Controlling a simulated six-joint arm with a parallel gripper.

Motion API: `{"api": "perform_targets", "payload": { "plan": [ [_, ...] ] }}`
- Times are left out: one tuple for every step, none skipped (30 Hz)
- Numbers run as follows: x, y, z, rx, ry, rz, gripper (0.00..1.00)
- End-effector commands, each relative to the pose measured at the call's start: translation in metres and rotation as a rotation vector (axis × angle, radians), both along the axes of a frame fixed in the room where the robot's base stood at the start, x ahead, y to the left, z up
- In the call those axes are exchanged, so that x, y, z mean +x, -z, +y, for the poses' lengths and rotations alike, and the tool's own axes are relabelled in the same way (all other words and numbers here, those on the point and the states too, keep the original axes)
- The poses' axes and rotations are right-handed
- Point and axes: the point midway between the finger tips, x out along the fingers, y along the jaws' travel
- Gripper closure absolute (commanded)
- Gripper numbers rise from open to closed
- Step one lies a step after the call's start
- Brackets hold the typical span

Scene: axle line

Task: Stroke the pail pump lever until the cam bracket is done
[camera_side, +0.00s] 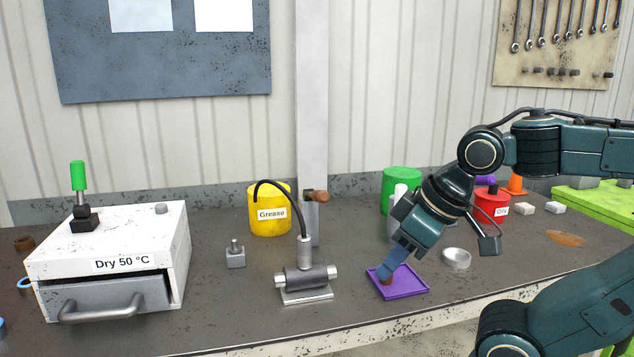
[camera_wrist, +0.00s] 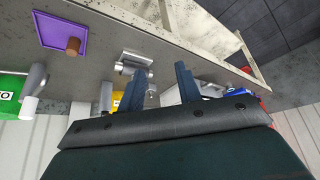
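The yellow pail (camera_side: 269,213) labelled Grease stands at the back of the bench. A brown-ended handle (camera_side: 319,196), seemingly the pump lever, sticks out on its right by a grey upright. A black hose arches from the pail to a fitting on a grey cylindrical part on a plate, apparently the cam bracket (camera_side: 309,279); this part also shows in the wrist view (camera_wrist: 133,65). My gripper (camera_side: 388,272) points down over the purple tray, right of the bracket. In the wrist view its two fingers (camera_wrist: 158,88) are apart with nothing held. The pail is mostly hidden there.
The purple tray (camera_side: 405,289) holds a brown cylinder (camera_wrist: 73,46). A white dryer box (camera_side: 110,250) with a green-handled lever stands left. A small grey block (camera_side: 235,257) sits between. Green and red cans (camera_side: 491,205) and a metal dish (camera_side: 456,258) stand near my arm.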

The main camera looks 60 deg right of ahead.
Motion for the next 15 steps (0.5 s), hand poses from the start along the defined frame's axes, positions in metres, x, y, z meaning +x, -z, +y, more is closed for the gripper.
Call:
{"api": "perform_targets", "payload": {
  "plan": [
    [0.0000,0.0000,0.0000,0.000,0.000,0.000,0.76],
    [0.0000,0.0000,0.0000,0.000,0.000,0.000,0.82],
    [0.0000,0.0000,0.0000,0.000,0.000,0.000,0.90],
    [0.0000,0.0000,0.0000,0.000,0.000,0.000,0.96],
    [0.0000,0.0000,0.0000,0.000,0.000,0.000,1.00],
    [0.0000,0.0000,0.0000,0.000,0.000,0.000,1.00],
    [0.0000,0.0000,0.0000,0.000,0.000,0.000,1.00],
    [0.0000,0.0000,0.0000,0.000,0.000,0.000,1.00],
    [0.0000,0.0000,0.0000,0.000,0.000,0.000,1.00],
    [0.0000,0.0000,0.0000,0.000,0.000,0.000,1.00],
    [0.0000,0.0000,0.0000,0.000,0.000,0.000,1.00],
    [0.0000,0.0000,0.0000,0.000,0.000,0.000,1.00],
    [0.0000,0.0000,0.0000,0.000,0.000,0.000,1.00],
    [0.0000,0.0000,0.0000,0.000,0.000,0.000,1.00],
    [0.0000,0.0000,0.0000,0.000,0.000,0.000,1.00]
  ]
}}
